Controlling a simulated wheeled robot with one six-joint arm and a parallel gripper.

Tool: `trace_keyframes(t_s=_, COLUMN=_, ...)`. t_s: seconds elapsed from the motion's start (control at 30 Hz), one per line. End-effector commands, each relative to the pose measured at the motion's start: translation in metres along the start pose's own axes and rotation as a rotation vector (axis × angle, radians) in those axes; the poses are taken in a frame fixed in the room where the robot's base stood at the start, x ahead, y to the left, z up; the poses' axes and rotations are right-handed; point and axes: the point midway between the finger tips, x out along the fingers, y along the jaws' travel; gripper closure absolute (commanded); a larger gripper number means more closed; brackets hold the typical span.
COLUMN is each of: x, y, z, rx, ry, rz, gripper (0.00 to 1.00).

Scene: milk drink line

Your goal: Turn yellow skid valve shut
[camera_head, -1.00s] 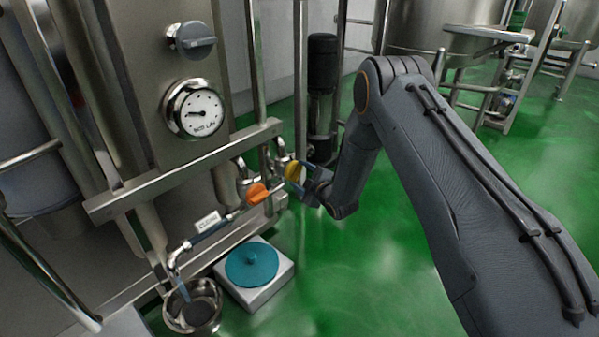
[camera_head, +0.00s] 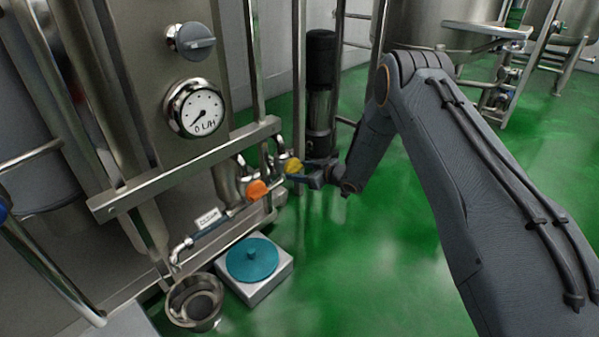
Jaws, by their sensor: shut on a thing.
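The yellow valve handle (camera_head: 293,165) sits on the skid's pipework, at the right end of the steel crossbar. My gripper (camera_head: 297,174) reaches it from the right and is shut on it; the jaws are small in the picture and partly hidden. An orange valve handle (camera_head: 257,190) is just to the left and apart from my gripper. The round flow gauge (camera_head: 195,109) above reads 0 L/H, with its needle pointing to the lower left.
A steel bowl (camera_head: 172,309) stands under the outlet hose (camera_head: 205,232), with no stream visible. A white box with a teal disc (camera_head: 252,259) stands beside it. A dark pump (camera_head: 321,62) stands behind my gripper. Green floor (camera_head: 360,270) is open to the right.

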Motion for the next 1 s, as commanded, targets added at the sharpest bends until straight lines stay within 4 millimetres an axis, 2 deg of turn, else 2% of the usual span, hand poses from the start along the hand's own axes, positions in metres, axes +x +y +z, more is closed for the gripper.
trace_keyframes(t_s=0.3, x=0.0008, y=0.0018, z=-0.0020, rx=0.092, ry=0.004, rz=-0.036, gripper=0.64)
trace_keyframes(t_s=0.8, x=0.0011, y=0.0016, z=-0.0029, rx=0.106, ry=0.005, rz=-0.042, gripper=0.64)
trace_keyframes(t_s=0.83, x=0.0012, y=0.0017, z=-0.0030, rx=0.106, ry=0.005, rz=-0.042, gripper=0.37)
trace_keyframes(t_s=0.9, x=0.0010, y=0.0017, z=-0.0027, rx=0.106, ry=0.005, rz=-0.042, gripper=0.28)
trace_keyframes(t_s=1.0, x=0.0004, y=0.0021, z=-0.0018, rx=0.106, ry=0.004, rz=-0.041, gripper=0.28)
